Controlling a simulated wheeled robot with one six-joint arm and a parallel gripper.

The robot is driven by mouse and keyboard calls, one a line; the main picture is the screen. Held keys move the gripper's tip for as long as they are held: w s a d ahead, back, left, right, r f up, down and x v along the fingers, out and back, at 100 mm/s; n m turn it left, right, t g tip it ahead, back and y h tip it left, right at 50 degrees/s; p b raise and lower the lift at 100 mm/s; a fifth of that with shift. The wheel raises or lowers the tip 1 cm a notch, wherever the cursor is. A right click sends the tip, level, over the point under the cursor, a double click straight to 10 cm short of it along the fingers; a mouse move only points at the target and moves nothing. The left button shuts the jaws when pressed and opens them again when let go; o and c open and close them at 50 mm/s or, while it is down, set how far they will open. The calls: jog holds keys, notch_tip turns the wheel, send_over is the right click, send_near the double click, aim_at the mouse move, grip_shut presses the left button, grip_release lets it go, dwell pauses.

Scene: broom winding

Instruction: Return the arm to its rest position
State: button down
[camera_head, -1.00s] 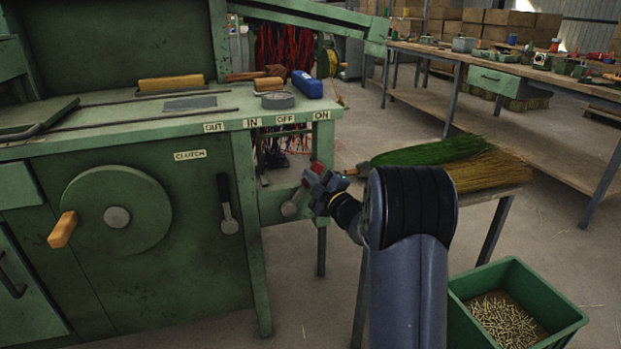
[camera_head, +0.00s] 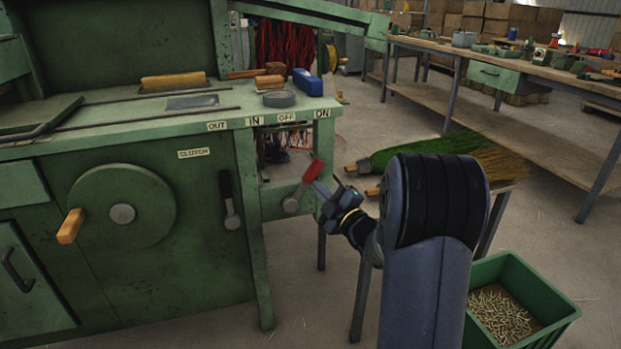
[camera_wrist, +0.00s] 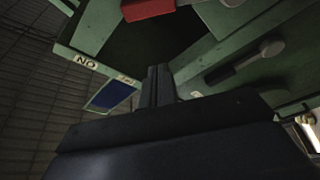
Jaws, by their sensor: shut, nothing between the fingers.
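My gripper (camera_head: 323,193) is shut and empty, in front of the right end of the green machine (camera_head: 215,125). In the head view its tip overlaps the lever with a red handle (camera_head: 314,170), which tilts up to the right from a round grey pivot (camera_head: 290,204). I cannot tell from there whether they touch. In the wrist view the closed fingers (camera_wrist: 158,78) are in the middle, and the red handle (camera_wrist: 147,9) is at the top edge, apart from them. My arm reaches in from the lower right and covers part of the stand behind it.
Green and straw-coloured brooms (camera_head: 430,153) lie on a stand right of my gripper. A green bin (camera_head: 555,310) of small metal pieces stands on the floor at lower right. The machine's crank wheel (camera_head: 122,210) and black lever (camera_head: 228,195) are to the left. A long workbench (camera_head: 540,150) stands behind.

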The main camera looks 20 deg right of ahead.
aim_at(312, 174)
jog(key=shift+s, duration=0.2)
jog(key=w+b, duration=0.2)
jog(key=w, duration=0.7)
jog(key=shift+w+a+r, duration=0.1)
jog(key=shift+w, duration=0.15)
jog(key=shift+d+f, duration=0.35)
jog(key=shift+d, duration=0.1)
